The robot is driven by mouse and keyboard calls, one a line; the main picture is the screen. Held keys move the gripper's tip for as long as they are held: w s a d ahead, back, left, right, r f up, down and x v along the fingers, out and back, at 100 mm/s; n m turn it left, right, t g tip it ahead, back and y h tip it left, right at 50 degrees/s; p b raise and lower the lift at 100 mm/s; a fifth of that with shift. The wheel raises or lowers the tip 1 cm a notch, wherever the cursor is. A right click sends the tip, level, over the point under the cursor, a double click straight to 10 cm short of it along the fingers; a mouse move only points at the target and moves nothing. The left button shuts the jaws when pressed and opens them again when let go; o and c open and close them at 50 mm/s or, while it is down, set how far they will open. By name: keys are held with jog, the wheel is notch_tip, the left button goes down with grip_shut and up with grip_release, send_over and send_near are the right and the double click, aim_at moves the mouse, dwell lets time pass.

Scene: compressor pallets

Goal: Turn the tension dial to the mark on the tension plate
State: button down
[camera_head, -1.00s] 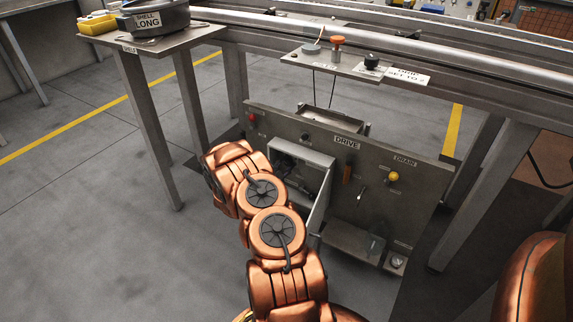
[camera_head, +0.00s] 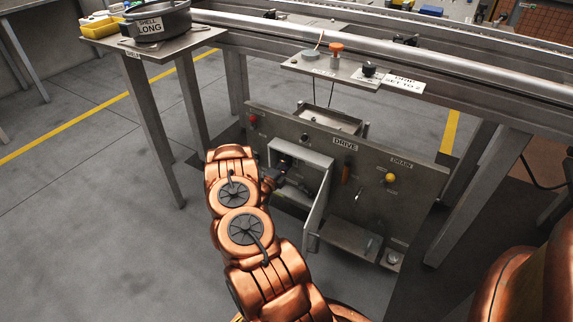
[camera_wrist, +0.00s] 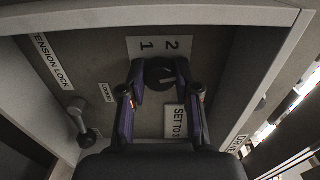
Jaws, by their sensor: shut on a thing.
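The black tension dial (camera_wrist: 158,74) sits on the back wall of an open box, just below a pale number plate (camera_wrist: 160,48) reading 1 and 2. A "SET TO 3" label (camera_wrist: 181,122) is beside it, partly covered by a finger. My gripper (camera_wrist: 160,78) is shut on the dial, one finger on each side. A pale line shows on the dial's face, but its exact heading is unclear. In the head view the box (camera_head: 303,150) is set in the DRIVE panel; my arm hides the dial there.
A tension lock lever (camera_wrist: 80,117) with a round knob stands left of the dial, near a "LOCKED" label (camera_wrist: 106,92). The box's walls enclose my gripper closely. Its open door (camera_head: 317,207) stands out to the right of my arm.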

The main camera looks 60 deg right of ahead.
jog(key=shift+m+b, duration=0.65)
jog(key=shift+m, duration=0.45)
jog(key=c, duration=0.8)
grip_release()
jog(key=shift+a, duration=0.1)
jog(key=a, duration=1.1)
jog(key=shift+s+a, duration=0.25)
jog(key=shift+a, duration=0.15)
